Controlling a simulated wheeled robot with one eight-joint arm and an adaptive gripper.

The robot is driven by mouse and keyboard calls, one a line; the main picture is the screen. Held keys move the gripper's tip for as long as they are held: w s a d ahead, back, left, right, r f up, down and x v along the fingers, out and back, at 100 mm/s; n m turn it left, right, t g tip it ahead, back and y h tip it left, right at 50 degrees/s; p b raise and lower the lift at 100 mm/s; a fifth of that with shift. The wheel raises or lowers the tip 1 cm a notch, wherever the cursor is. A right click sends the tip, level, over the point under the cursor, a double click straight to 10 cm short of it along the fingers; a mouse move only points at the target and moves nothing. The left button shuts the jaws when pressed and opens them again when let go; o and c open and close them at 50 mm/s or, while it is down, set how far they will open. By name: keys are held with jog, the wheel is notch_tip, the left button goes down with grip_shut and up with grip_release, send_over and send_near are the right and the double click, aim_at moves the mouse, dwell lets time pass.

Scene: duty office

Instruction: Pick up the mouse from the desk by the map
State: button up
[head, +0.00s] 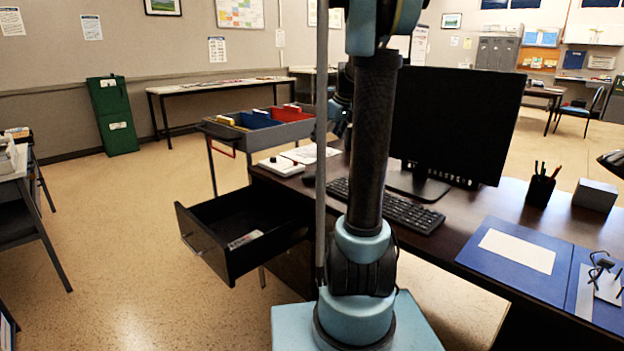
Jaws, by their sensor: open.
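No mouse shows clearly. A small dark shape (309,179) at the left end of the keyboard may be one, but it is too small and dark to tell. It lies on the dark desk (463,215), partly beside my upright arm. A colourful map-like chart (240,13) hangs on the back wall above a long narrow table (222,84) with flat papers on it. My arm rises through the middle of the head view and hides part of the desk. Dark and blue arm parts show behind it; I cannot make out any gripper fingers.
A black monitor (455,120) and keyboard (412,212) stand on the desk. An open drawer (240,235) sticks out at left. A cart with bins (275,128) stands behind it. A green cabinet (112,117) is by the wall.

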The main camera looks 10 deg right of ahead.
send_near(315, 171)
jog(key=x, duration=0.4)
jog(key=shift+s+a+f, duration=0.15)
jog(key=shift+a+f, duration=0.15)
jog(key=shift+f, duration=0.05)
jog(key=shift+x, duration=2.8)
jog(key=shift+d, duration=0.15)
jog(key=shift+c, duration=0.6)
jog(key=c, duration=0.7)
